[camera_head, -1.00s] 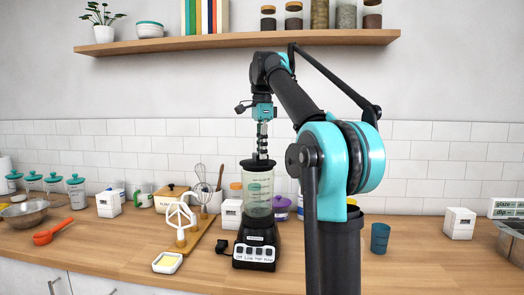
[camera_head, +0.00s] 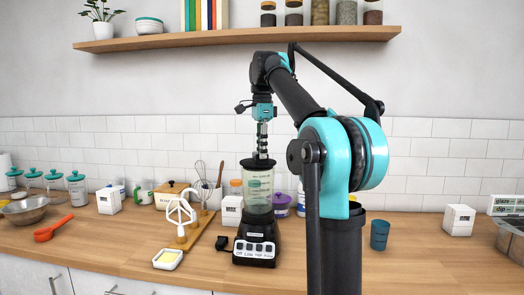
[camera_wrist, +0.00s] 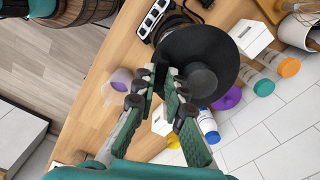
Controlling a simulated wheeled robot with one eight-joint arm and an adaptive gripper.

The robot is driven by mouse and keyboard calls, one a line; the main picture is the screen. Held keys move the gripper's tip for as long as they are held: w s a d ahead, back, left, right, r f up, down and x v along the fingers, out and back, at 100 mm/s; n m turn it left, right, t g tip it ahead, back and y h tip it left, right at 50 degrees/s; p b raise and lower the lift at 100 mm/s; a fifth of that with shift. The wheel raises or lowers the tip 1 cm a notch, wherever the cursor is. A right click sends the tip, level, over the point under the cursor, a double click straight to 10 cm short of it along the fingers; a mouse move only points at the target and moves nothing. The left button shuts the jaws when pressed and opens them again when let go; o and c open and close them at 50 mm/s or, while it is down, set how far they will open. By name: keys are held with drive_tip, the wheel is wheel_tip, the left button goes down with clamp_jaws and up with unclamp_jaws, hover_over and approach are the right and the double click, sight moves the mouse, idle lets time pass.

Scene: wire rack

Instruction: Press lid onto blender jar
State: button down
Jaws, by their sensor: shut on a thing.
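The black lid (camera_head: 259,162) sits level at the top of the clear blender jar (camera_head: 258,188); whether it is fully seated is too small to tell. The jar stands upright on the black blender base (camera_head: 255,245). My gripper (camera_head: 262,153) points straight down onto the lid from above, shut on it. In the wrist view, the round lid (camera_wrist: 210,50) hides the jar, and my gripper's green-and-black fingers (camera_wrist: 166,80) reach its near edge. The exact contact is partly hidden by the fingers.
A purple-lidded jar (camera_head: 282,203) is behind right, a blue cup (camera_head: 379,236) further right. The shelf (camera_head: 240,40) hangs above.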

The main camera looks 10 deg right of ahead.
drive_tip(key=shift+f, duration=0.2)
drive_tip(key=c, duration=1.5)
unclamp_jaws()
drive_tip(key=o, duration=0.3)
drive_tip(key=shift+r, duration=0.1)
drive_tip(key=shift+r, duration=3.4)
